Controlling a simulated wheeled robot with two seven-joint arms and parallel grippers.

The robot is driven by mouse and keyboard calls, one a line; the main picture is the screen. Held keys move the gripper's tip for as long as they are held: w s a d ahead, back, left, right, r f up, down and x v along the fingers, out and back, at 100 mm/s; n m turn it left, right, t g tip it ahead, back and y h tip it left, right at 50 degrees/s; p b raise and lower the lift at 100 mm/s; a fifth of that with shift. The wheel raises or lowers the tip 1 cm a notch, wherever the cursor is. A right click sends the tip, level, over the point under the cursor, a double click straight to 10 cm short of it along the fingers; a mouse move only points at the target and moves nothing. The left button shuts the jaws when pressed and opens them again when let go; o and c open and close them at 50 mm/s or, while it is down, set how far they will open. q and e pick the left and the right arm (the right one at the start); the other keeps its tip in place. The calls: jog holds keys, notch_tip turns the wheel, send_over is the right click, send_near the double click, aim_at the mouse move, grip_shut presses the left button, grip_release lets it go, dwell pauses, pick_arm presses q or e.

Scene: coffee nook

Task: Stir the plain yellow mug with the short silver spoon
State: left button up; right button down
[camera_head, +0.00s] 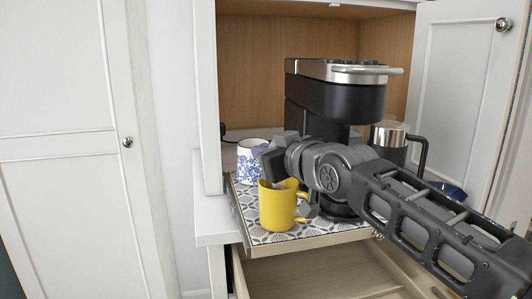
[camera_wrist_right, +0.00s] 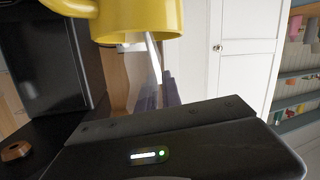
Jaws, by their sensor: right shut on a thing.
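The plain yellow mug (camera_head: 275,207) stands upright on the patterned tray, its handle to the right. In the right wrist view the yellow mug (camera_wrist_right: 140,17) shows upside down at the top. My right gripper (camera_head: 268,157) is just above and behind the mug's rim in the head view. In the wrist view this right gripper (camera_wrist_right: 158,93) is shut on the short silver spoon (camera_wrist_right: 152,55). The spoon runs from the fingers to the mug's rim, and its far end is hidden there. I cannot tell how deep it reaches. My left gripper is not in view.
A blue-patterned white mug (camera_head: 222,162) stands behind left of the yellow mug. The coffee machine (camera_head: 335,95) stands behind my right arm, with a metal pot (camera_head: 390,135) and a blue dish (camera_head: 452,190) to its right. The patterned tray (camera_head: 262,236) sits above an open drawer (camera_head: 310,275).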

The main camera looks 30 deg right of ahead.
jog(key=w+r+p, duration=0.4)
jog(key=r+p, duration=0.1)
jog(key=r, duration=0.2)
jog(key=shift+w+a, duration=0.25)
jog(key=shift+a, duration=0.15)
dwell(0.8)
notch_tip(320, 180, up, 5)
jog(key=p, duration=0.3)
jog(key=shift+p, duration=0.4)
jog(key=shift+f, duration=0.15)
dwell(0.6)
